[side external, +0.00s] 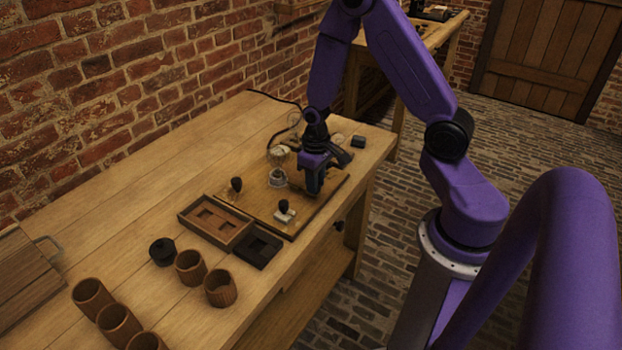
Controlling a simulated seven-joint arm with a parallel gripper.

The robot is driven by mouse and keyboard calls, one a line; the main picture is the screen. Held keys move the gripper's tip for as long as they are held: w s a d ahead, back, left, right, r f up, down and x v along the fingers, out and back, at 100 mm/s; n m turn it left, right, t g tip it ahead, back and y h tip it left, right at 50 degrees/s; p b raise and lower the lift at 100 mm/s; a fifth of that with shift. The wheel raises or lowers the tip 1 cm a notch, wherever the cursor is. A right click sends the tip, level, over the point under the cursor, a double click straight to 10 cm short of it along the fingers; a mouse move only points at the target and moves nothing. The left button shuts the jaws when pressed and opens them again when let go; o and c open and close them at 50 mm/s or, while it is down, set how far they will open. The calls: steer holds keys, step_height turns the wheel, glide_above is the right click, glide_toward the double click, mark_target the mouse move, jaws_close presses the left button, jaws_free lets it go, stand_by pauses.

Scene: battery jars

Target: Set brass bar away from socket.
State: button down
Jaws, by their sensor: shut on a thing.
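My gripper (313,190) points down over the right part of a wooden board (262,205) on the bench. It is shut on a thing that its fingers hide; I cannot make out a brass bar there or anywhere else. Just left of the gripper stands a clear glass piece with a pale base (278,180), which may be the socket. Two black-knobbed pieces stand on or by the board: one on a pale base (284,212) in front, one farther left (236,186).
A wooden tray with recesses (214,223) and a black square tray (258,249) lie left of the board. Several wooden cups (220,288) and a black lidded pot (162,251) stand nearer the front left. A small black block (358,142) sits by the right edge. The back left bench is clear.

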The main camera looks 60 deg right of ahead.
steer(key=shift+s, duration=0.25)
steer(key=c, duration=0.9)
jaws_free()
steer(key=shift+w+r, duration=0.15)
steer(key=shift+r, duration=0.4)
step_height(320, 180, up, 16)
steer(key=shift+r, duration=0.2)
steer(key=s+a+r+n, duration=0.1)
steer(key=s+a+n, duration=0.5)
steer(key=s+a, duration=0.3)
steer(key=s+a+n, duration=0.1)
steer(key=s+n, duration=0.1)
steer(key=s, duration=0.2)
steer(key=s+a+n, duration=0.2)
steer(key=s, duration=0.2)
steer(key=s+a+n, duration=0.2)
steer(key=s, duration=0.2)
steer(key=shift+a+r+n, duration=0.15)
steer(key=shift+r+n, duration=0.15)
steer(key=shift+r, duration=0.05)
